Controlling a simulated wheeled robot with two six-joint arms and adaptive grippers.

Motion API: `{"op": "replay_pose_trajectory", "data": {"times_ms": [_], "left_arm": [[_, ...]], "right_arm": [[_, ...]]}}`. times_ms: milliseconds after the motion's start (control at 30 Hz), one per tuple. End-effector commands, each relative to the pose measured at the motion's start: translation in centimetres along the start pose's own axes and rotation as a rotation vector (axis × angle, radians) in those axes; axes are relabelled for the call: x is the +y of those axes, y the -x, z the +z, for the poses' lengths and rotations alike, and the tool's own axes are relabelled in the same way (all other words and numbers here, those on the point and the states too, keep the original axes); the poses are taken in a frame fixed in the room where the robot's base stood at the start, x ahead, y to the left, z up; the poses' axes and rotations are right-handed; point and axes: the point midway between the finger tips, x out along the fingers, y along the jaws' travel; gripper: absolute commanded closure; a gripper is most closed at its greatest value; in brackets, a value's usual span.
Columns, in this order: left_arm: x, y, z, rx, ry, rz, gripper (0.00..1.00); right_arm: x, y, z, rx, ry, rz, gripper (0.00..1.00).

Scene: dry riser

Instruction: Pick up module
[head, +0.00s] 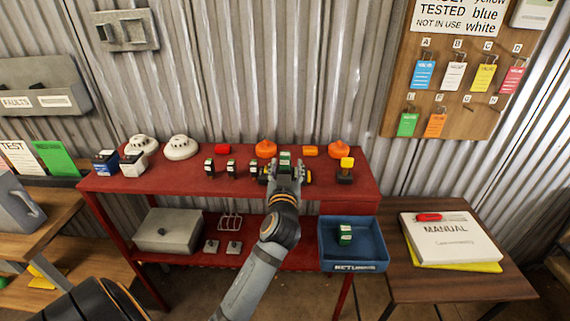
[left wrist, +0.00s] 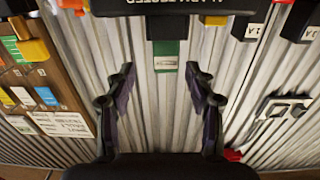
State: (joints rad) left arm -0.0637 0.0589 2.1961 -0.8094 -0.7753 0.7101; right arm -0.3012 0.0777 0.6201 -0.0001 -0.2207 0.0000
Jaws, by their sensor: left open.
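A small green module with a pale label (head: 285,158) shows on the red table, just beyond my left gripper (head: 285,170). In the left wrist view the green module (left wrist: 167,56) is centred at the top, slightly beyond the open fingertips of the left gripper (left wrist: 166,80). The fingers stand apart with a gap between them, and I see no contact. The gripper and arm hide part of the table around the module. A similar green module (head: 345,235) lies in the blue returns tray (head: 352,267). My right gripper is not in view.
Several small dark labelled modules (head: 231,169) stand left of my gripper on the red table (head: 165,183). A black module with a yellow top (head: 346,170) stands to the right. White domes (head: 180,147) and orange domes (head: 340,147) are along the back, before a corrugated wall.

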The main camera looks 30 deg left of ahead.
Motion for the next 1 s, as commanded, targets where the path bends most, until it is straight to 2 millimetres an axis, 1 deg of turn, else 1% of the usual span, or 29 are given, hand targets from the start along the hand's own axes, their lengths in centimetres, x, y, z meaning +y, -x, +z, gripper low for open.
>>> {"op": "replay_pose_trajectory", "data": {"times_ms": [167, 333, 400, 500, 733, 1000], "left_arm": [[-0.1, -0.6, 0.1, 0.0, -0.001, 0.0, 0.45], [-0.8, -3.3, 0.9, 0.001, -0.006, -0.001, 0.45], [-0.8, -4.4, 0.8, 0.001, -0.001, 0.0, 0.45], [-0.8, -5.3, 0.9, 0.0, -0.001, -0.001, 0.45], [-0.8, -5.4, 1.0, -0.002, 0.0, 0.0, 0.45], [-0.8, -5.4, 1.0, -0.002, 0.0, 0.0, 0.82]], "right_arm": [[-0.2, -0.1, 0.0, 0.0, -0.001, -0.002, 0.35], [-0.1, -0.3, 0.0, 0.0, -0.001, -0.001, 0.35], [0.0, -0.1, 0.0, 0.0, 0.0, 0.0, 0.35], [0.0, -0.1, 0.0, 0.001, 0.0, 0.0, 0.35], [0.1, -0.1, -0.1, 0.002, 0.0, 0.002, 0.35], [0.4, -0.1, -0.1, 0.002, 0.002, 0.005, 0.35]]}}
